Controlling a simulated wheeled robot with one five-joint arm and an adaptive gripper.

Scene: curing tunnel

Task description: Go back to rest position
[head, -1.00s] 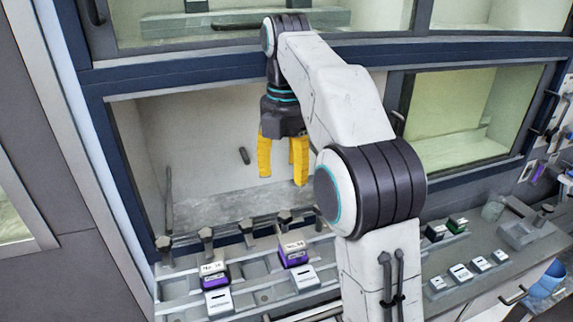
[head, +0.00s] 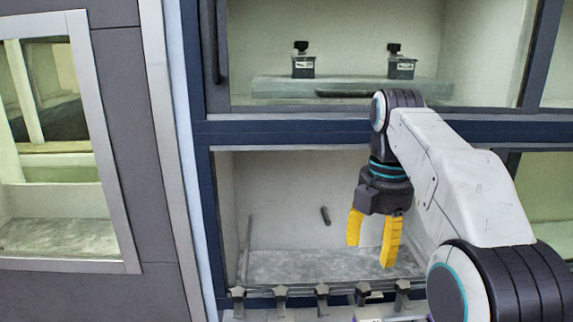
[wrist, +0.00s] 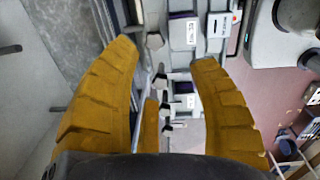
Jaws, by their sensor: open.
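My gripper (head: 372,240) has yellow fingers pointing down. It hangs in front of the lower tunnel chamber (head: 290,200) in the head view, open, with nothing between its fingers. In the wrist view my gripper (wrist: 165,75) shows its fingers spread wide. Below and beyond them is a rack (wrist: 182,55) with purple-and-white labelled blocks (wrist: 182,15). The blocks are apart from the fingers.
A row of dark knobs (head: 322,291) lines the rack's edge below. A grey wall panel with a window (head: 60,215) stands at left.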

